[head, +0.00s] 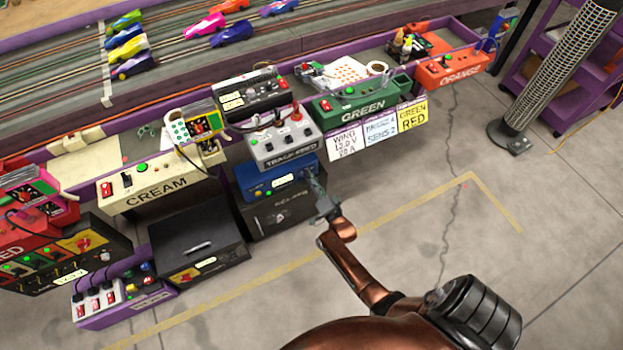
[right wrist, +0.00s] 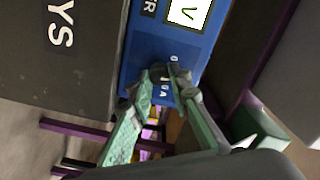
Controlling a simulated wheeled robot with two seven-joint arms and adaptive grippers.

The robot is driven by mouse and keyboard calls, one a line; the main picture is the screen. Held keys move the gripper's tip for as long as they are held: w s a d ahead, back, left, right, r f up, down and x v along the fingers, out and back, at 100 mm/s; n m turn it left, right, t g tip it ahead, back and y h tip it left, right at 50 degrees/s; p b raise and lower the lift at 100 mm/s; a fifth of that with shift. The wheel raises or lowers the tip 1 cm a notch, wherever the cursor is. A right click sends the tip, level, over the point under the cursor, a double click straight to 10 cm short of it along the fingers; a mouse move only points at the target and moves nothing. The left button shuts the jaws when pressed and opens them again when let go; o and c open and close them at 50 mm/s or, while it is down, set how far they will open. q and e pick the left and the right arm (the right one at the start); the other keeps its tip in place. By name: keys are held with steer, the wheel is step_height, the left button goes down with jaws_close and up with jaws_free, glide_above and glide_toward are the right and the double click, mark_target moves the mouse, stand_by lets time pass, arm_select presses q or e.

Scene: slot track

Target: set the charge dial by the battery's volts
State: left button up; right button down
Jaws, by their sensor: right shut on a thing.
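A blue box (head: 262,185) stands at the foot of the track table in the head view, on top of a dark box (head: 268,217). The blue front (right wrist: 142,45) also shows in the right wrist view, with small white lettering and a white label or readout (right wrist: 188,12) bearing a green mark. My right gripper (head: 312,180) reaches the right end of the blue front. In the right wrist view, its fingertips (right wrist: 162,78) are closed on a dark round dial (right wrist: 158,70), which they partly hide. The dial's setting is hidden. My left gripper is not in view.
A grey TRACK FEED box (head: 279,150) with a red knob stands just above the blue box. A green box (head: 360,103) and several signs (head: 378,128) are to the right. A black case (head: 195,240) is to the left. The taped concrete floor (head: 400,250) is largely clear.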

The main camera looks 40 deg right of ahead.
steer(key=c, duration=1.8)
jaws_free()
steer(key=v, duration=1.2)
